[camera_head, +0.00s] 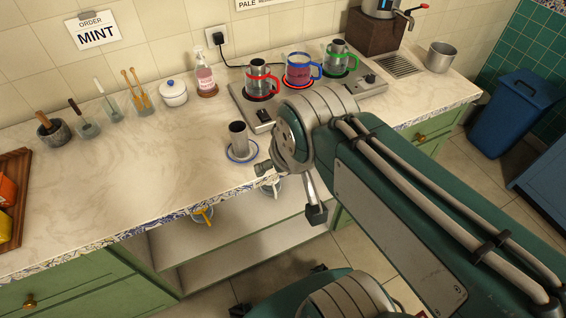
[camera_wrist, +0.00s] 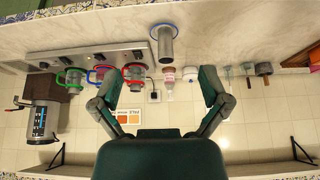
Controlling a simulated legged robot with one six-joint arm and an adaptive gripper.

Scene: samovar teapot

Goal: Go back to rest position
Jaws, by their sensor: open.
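My gripper (camera_head: 291,191) is open and empty in front of the counter's front edge in the head view. Its two fingers are spread wide in the wrist view (camera_wrist: 157,80), which is upside down. A plain steel cup (camera_head: 238,137) stands upright on a blue-rimmed saucer (camera_head: 231,156), apart from my gripper; the cup also shows in the wrist view (camera_wrist: 165,50). On the grey stove (camera_head: 256,110) stand a red-handled pot (camera_head: 259,80), a blue-handled glass pot (camera_head: 299,69) with reddish contents and a green-handled pot (camera_head: 337,57).
A soap bottle (camera_head: 205,76), a white sugar bowl (camera_head: 173,92), glasses with utensils and a mortar (camera_head: 53,130) line the wall. A wooden tray (camera_head: 14,172) is at left. A blue bin (camera_head: 508,110) stands right. The counter's left middle is clear.

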